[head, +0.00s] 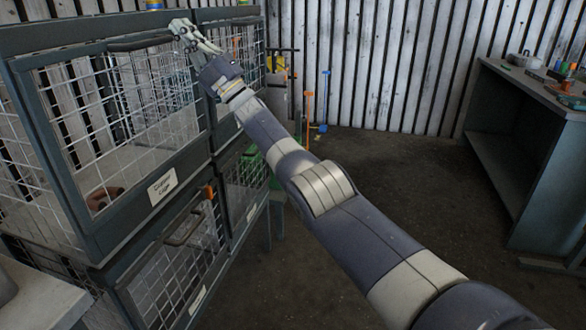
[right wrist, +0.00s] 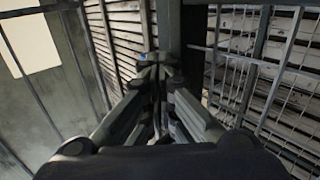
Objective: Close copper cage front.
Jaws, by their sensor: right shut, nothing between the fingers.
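The copper cage (head: 162,187) stands at the left in the head view, with a white label reading "Copper cage" on its front's lower rail. Its front is a dark frame with white wire mesh and a dark handle (head: 140,42) along the top. I cannot tell whether the front sits fully flush with the cage body. A copper-coloured piece (head: 104,197) shows inside, behind the mesh. My right gripper (head: 183,31) is shut and empty at the front's upper right corner; in the right wrist view its fingertips (right wrist: 153,62) point at a dark upright post. My left gripper is out of view.
Another mesh cage (head: 258,50) stands beyond, and lower cages (head: 175,275) sit beneath, one with an orange tag. A workbench (head: 520,135) with small items stands at the right. The floor (head: 400,185) between is open, crossed above by my right arm.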

